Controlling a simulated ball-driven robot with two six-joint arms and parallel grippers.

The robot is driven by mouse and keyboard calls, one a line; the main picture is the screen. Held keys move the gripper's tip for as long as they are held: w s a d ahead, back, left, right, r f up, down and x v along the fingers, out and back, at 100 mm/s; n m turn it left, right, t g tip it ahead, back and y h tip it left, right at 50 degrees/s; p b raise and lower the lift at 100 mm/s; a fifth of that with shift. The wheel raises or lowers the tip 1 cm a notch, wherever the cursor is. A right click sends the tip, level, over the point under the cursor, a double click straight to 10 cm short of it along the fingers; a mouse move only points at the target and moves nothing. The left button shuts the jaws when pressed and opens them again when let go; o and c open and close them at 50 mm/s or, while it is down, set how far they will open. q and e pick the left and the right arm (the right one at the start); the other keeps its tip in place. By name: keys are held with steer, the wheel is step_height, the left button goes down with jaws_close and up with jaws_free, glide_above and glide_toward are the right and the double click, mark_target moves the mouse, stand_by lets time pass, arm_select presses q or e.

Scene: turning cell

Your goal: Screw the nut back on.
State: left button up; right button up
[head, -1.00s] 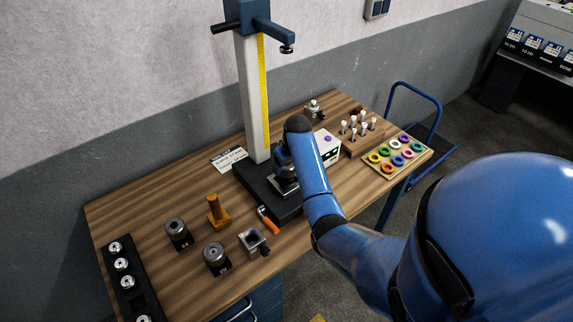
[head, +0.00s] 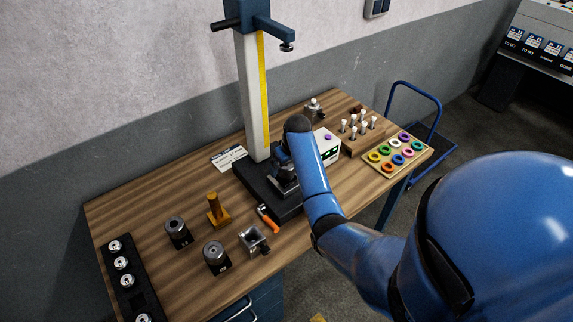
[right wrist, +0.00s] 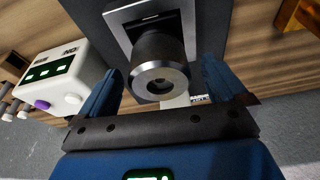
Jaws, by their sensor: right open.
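A dark round part with a bright steel ring face and a centre hole (right wrist: 158,80) stands in a square grey metal holder (right wrist: 117,19) in the right wrist view. I cannot tell whether the ring face is the nut itself. My right gripper (right wrist: 163,88) is open, with one blue finger on each side of this part and a visible gap on both sides. In the head view my right gripper (head: 285,178) is over the black base of the tall stand (head: 258,186), and my arm hides much of that spot. My left gripper is in neither view.
An orange-handled tool (head: 268,219) lies by the base. Two dark cylinders (head: 177,231) (head: 215,256), a square metal block (head: 253,241) and a brass-coloured post (head: 217,211) stand to the left. A white box (head: 328,146) and a tray of coloured rings (head: 423,151) are to the right.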

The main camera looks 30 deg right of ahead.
mark_target(291, 169)
steer(key=shift+r, duration=0.15)
steer(key=b+v, duration=0.2)
steer(key=v, duration=0.8)
steer(key=shift+r+b, duration=0.25)
steer(key=shift+b, duration=0.15)
steer(key=shift+d, duration=0.1)
